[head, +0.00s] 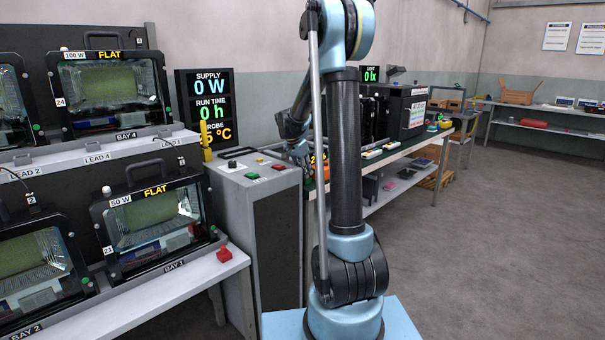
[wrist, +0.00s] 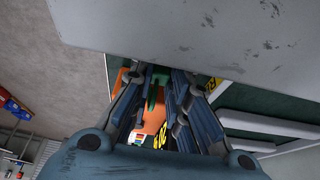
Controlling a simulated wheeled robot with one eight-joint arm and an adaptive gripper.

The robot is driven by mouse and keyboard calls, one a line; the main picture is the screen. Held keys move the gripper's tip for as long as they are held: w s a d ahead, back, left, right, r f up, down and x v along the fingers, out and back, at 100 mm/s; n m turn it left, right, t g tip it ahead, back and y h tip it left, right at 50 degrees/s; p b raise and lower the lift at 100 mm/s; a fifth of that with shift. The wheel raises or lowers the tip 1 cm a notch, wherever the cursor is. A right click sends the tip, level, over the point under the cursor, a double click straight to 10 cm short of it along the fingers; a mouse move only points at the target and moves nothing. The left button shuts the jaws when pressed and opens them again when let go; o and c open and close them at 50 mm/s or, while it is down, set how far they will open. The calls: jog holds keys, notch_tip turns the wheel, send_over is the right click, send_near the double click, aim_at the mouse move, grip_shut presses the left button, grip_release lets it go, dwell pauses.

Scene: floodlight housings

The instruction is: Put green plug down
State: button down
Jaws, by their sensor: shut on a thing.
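My gripper (wrist: 155,100) is shut on a green plug (wrist: 153,94), seen between its fingers in the wrist view. The plug is over or near an orange surface (wrist: 150,120); I cannot tell whether it touches it. In the head view my gripper (head: 303,156) is beyond the grey control cabinet, at the near left end of the long bench (head: 425,140). The plug cannot be made out clearly there.
The grey cabinet (head: 241,185) stands close by the gripper; a grey surface (wrist: 200,38) fills the top of the wrist view. Small coloured blocks (head: 373,153) lie on the bench. A red piece (head: 224,254) sits on the floodlight rack's edge.

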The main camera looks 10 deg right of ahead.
jog(key=c, duration=1.5)
grip_release()
jog(key=shift+c, duration=0.2)
jog(key=v, duration=1.2)
jog(key=s+d+n, duration=0.2)
jog(key=s+d, duration=0.1)
jog(key=s, duration=0.7)
jog(key=s+f+n+y, duration=0.1)
jog(key=s+f+n, duration=0.2)
jog(key=s, duration=0.7)
jog(key=s+f+n+y, duration=0.1)
jog(key=s+f+n, duration=0.2)
jog(key=s+f, duration=0.5)
jog(key=s+f+n+y, duration=0.1)
jog(key=s+f+n, duration=0.2)
jog(key=s, duration=1)
notch_tip(320, 180, down, 3)
jog(key=shift+s+r+y, duration=0.15)
jog(key=shift+s+y, duration=0.05)
jog(key=shift+y, duration=0.1)
